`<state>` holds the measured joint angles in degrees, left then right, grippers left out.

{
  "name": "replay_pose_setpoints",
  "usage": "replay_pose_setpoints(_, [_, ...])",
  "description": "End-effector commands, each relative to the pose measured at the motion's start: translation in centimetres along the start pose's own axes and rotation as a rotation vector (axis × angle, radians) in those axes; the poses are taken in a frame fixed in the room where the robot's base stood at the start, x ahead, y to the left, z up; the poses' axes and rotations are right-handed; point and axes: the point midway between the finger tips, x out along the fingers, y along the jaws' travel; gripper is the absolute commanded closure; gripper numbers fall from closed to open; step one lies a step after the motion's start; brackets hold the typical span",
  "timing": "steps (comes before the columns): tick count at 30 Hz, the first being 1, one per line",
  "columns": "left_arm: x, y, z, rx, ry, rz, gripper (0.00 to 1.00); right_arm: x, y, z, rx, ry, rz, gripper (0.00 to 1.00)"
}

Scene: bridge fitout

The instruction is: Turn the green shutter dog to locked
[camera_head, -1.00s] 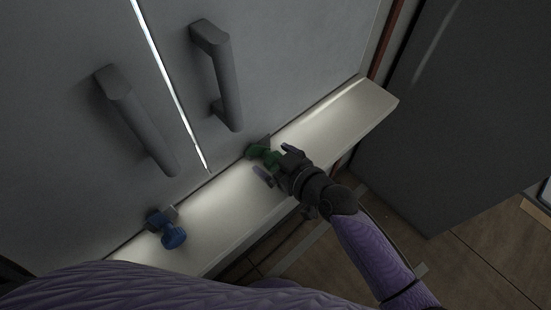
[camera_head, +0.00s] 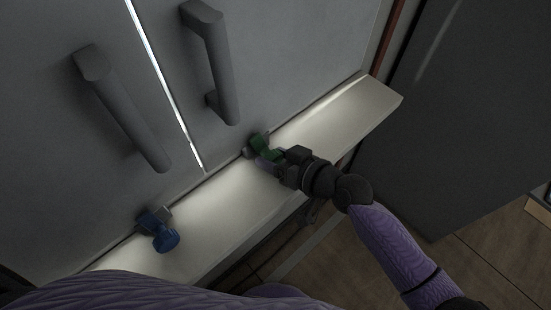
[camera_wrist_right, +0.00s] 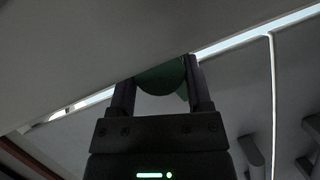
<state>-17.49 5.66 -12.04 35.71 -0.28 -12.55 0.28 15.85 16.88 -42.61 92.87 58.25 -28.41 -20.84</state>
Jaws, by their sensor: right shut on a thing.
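The green shutter dog (camera_head: 258,143) sits at the foot of the right shutter panel, just above the pale sill. My right gripper (camera_head: 271,161) reaches it from the right and is shut on it. In the right wrist view the green dog's rounded end (camera_wrist_right: 162,78) sits between the two fingers of my right gripper (camera_wrist_right: 161,85). The fingers and hand hide part of the dog. My left gripper does not show.
A blue dog (camera_head: 164,236) sits further left on the sill (camera_head: 340,112). Two grey handles (camera_head: 125,110) (camera_head: 212,65) stand out from the panels. A bright gap runs between the panels. A dark panel (camera_head: 465,110) stands at the right.

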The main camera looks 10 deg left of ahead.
Motion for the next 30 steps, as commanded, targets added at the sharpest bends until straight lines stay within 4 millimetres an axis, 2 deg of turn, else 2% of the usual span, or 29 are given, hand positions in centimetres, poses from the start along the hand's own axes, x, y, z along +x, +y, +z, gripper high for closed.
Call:
replay_pose_setpoints(3, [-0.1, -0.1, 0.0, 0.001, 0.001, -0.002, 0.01, 0.0, 0.0, 0.0, -0.001, -0.002, 0.001, 0.95])
replay_pose_setpoints(4, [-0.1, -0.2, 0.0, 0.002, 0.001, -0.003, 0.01, 0.0, 0.0, 0.0, -0.001, -0.002, 0.001, 0.3])
replay_pose_setpoints(8, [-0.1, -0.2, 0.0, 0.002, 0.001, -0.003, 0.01, 0.0, 0.0, 0.0, -0.002, -0.002, 0.001, 0.03])
replay_pose_setpoints(16, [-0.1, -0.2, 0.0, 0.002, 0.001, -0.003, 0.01, -0.1, 0.0, 0.0, -0.003, -0.002, 0.002, 0.01])
replay_pose_setpoints(19, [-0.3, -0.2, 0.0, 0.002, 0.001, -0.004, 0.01, -0.8, 0.1, 0.0, -0.004, -0.003, 0.004, 0.01])
replay_pose_setpoints(30, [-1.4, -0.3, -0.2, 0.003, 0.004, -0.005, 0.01, -8.6, 0.1, 0.0, -0.005, -0.004, 0.004, 0.01])
